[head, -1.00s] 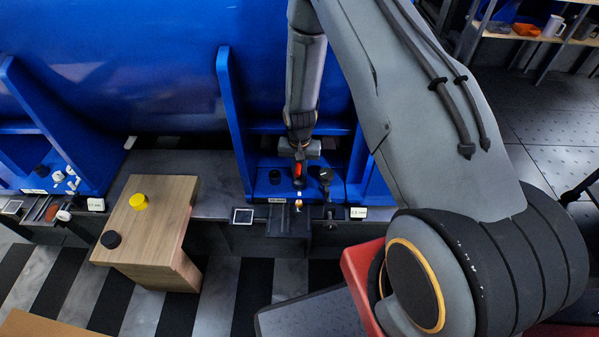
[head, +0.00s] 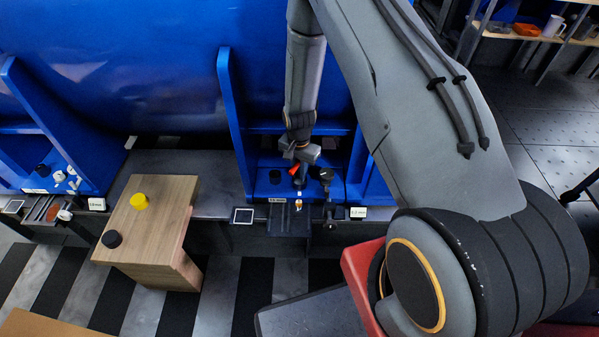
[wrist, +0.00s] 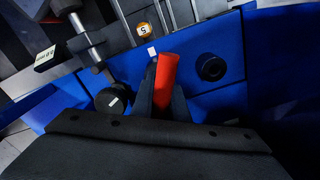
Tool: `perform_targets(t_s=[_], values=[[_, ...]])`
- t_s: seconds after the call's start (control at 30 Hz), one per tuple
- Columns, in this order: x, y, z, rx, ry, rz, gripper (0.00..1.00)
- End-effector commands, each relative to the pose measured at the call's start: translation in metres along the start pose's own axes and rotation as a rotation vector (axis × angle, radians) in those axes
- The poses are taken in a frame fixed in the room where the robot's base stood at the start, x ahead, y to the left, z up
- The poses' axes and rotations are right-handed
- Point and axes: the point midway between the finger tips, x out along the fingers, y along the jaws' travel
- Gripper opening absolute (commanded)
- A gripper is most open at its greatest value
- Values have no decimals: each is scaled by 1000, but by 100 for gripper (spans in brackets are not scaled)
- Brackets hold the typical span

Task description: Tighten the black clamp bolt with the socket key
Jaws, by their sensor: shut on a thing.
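My gripper (head: 299,168) is above the blue foot of the motor frame. It is shut on a red-handled tool (wrist: 166,80), which I take to be the socket key; its red part also shows in the head view (head: 293,168). The tool's working end is hidden. A black round bolt-like part (wrist: 212,67) stands on the blue foot to the right of the tool in the wrist view, apart from it; it also shows in the head view (head: 275,176). A black knob-like head (wrist: 112,98) is at the left. I cannot tell which is the clamp bolt.
An orange-and-white marker (wrist: 148,29) is just ahead of the tool. A metal rod (wrist: 88,38) runs by the black knob. A wooden stand (head: 155,225) with a yellow knob (head: 139,201) and a black knob (head: 111,239) is at the left. Blue upright frame plates (head: 233,120) flank the gripper.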

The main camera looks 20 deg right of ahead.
Motion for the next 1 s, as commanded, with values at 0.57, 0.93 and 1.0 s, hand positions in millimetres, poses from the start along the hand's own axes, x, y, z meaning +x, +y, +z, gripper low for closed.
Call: perform_targets(t_s=[0.57, 0.93, 1.0], values=[[-2, 0, 0, 37, 0, 0, 0], [-18, 0, 0, 37, 1, 0, 0], [-21, 0, 0, 37, 1, 0, 0]])
